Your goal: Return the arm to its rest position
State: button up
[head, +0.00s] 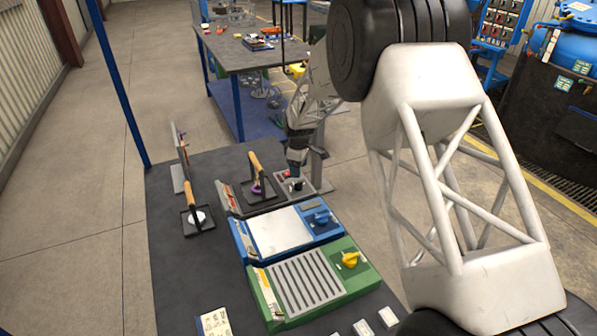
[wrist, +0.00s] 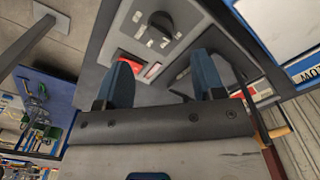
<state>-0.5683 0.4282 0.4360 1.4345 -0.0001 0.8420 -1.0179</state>
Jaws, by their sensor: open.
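My gripper (head: 297,168) is at the far end of the dark table (head: 185,270), just above a small grey control box (head: 307,187). In the wrist view my gripper (wrist: 163,82) shows two blue fingers spread apart with nothing between them. Beyond the fingers is the face of the grey control box (wrist: 190,40), with a black rotary knob (wrist: 160,28) and a red switch (wrist: 130,60). Whether a finger touches the box cannot be told. My arm's white links fill the right of the head view.
A blue unit (head: 280,232) and a green unit (head: 305,283) with a yellow knob (head: 350,260) stand nearer on the table. Two wooden-handled tools (head: 190,195) (head: 257,172) stand on dark bases. A blue post (head: 120,85) rises at the left.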

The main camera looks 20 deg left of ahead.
dwell(0.5)
jog(key=s+d+r+m+t, duration=0.1)
jog(key=s+d+r+m, duration=0.55)
jog(key=d+r, duration=0.8)
jog(key=s+d+r+m, duration=0.3)
jog(key=s+d+r, duration=0.75)
jog(key=d, duration=0.65)
jog(key=s+d+r+m+t, duration=0.1)
jog(key=s+d+r+m, duration=0.35)
jog(key=s+d, duration=0.85)
jog(key=s+d+m, duration=0.2)
jog(key=s+d, duration=0.1)
jog(key=s, duration=0.6)
jog(key=s+d+f+m, duration=0.1)
jog(key=s+d+m, duration=0.1)
jog(key=s, duration=0.7)
jog(key=shift+s+d+f+t, duration=0.2)
jog(key=shift+s+d+t, duration=0.1)
jog(key=shift+s+d, duration=0.1)
